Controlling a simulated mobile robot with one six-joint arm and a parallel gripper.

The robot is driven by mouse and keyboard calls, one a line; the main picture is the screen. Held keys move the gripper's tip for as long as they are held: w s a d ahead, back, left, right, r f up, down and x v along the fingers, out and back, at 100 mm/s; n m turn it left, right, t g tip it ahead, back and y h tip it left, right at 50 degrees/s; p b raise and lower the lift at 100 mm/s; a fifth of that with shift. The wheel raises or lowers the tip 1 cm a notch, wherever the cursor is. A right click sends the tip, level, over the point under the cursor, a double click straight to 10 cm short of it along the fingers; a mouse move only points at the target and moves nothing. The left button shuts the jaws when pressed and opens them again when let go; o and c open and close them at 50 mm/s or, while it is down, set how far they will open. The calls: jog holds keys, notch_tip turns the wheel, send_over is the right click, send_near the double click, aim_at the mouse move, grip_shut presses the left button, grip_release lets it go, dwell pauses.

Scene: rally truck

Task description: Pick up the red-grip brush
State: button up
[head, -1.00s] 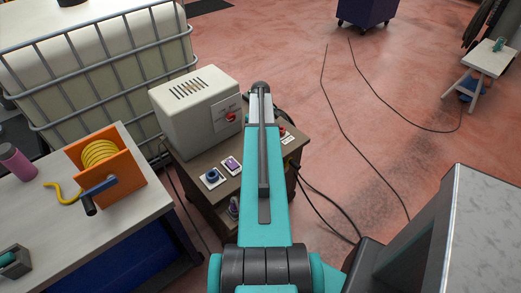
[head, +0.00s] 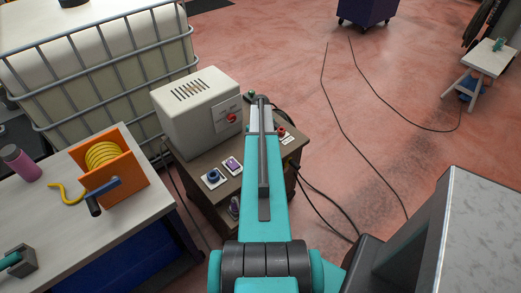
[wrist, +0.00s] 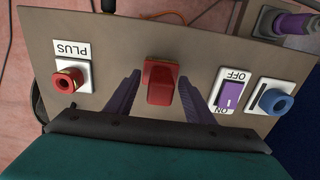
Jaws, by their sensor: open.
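I cannot make out a red-grip brush with certainty in either view. In the wrist view a red block-shaped piece (wrist: 161,66) stands on the brown top of a cart (wrist: 118,45), and I cannot tell whether it is a grip or a switch. My gripper (wrist: 159,84) is open, with one purple finger on each side of this piece and a visible gap on both sides. Its depth relative to the piece is unclear. In the head view my own arm hides the gripper and the red piece.
The cart also bears a red PLUS terminal (wrist: 68,80), a purple ON/OFF rocker (wrist: 230,94) and a blue terminal (wrist: 275,100). A beige box (head: 196,112) stands at its back left. A workbench (head: 140,200) with an orange reel (head: 127,182) is at the left. Black cables (head: 340,125) lie on the floor.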

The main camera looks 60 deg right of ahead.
dwell(0.4)
jog(key=c, duration=1.1)
jog(key=shift+r, duration=0.2)
jog(key=shift+r+b, duration=0.7)
jog(key=shift+r, duration=0.2)
jog(key=shift+s+a+r+b, duration=0.2)
jog(key=shift+a+r+b, duration=0.2)
jog(key=shift+r, duration=0.25)
jog(key=shift+s+a+r+b, duration=0.25)
jog(key=shift+s+a+b, duration=0.55)
jog(key=shift+a, duration=1.55)
jog(key=shift+s+a+r+b, duration=0.45)
jog(key=shift+s+a, duration=0.6)
jog(key=shift+a, duration=1.3)
jog(key=shift+s+a+r+b, duration=0.1)
jog(key=shift+s+a+b, duration=0.75)
jog(key=shift+a, duration=1.5)
